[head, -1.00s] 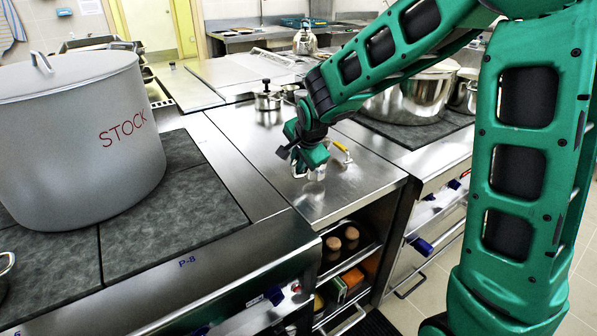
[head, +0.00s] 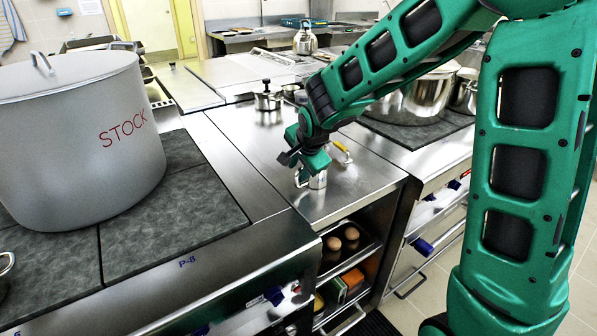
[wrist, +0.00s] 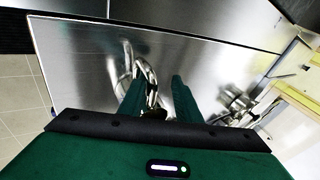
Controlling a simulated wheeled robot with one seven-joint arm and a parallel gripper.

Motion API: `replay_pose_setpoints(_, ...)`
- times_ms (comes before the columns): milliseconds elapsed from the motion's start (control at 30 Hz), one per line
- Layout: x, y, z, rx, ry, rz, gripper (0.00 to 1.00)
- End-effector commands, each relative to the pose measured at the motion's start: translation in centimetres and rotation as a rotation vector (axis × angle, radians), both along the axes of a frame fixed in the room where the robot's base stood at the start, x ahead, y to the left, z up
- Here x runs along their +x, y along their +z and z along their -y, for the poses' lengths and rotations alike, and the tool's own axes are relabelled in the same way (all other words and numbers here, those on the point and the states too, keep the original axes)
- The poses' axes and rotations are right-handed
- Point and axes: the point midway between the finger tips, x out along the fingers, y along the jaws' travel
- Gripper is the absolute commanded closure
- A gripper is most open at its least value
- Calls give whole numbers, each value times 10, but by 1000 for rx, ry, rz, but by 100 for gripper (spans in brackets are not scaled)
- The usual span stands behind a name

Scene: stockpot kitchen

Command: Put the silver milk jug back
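The silver milk jug (head: 318,181) stands out below my gripper (head: 313,166) in the head view, upright, over the steel counter (head: 368,178). Its handle points left there. My gripper reaches down from above and hides the jug's upper part. In the wrist view the two dark green fingers (wrist: 158,92) stand apart, on either side of the jug's place, and the shiny curved handle (wrist: 146,72) shows beyond them. My gripper appears shut on the jug. Whether the jug's base touches the counter is hard to tell.
A large stockpot marked STOCK (head: 75,140) stands on the left hob. A small lidded pot (head: 267,97) sits farther back on the counter. A yellow-handled item (head: 341,148) lies just right of my gripper. Large steel pots (head: 415,98) stand at right. Open shelves (head: 348,262) hold eggs.

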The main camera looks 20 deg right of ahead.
Motion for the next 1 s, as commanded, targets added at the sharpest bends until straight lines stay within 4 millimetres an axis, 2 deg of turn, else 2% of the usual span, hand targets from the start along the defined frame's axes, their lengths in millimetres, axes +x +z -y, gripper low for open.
replay_pose_setpoints(300,-29,48,0,0,0,5,70)
replay_pose_setpoints(500,-45,72,1,-1,0,4,70)
replay_pose_setpoints(700,-54,85,1,1,-1,1,70)
replay_pose_setpoints(933,-56,87,2,-1,-1,0,70)
replay_pose_setpoints(1000,-59,87,8,-11,1,-5,70)
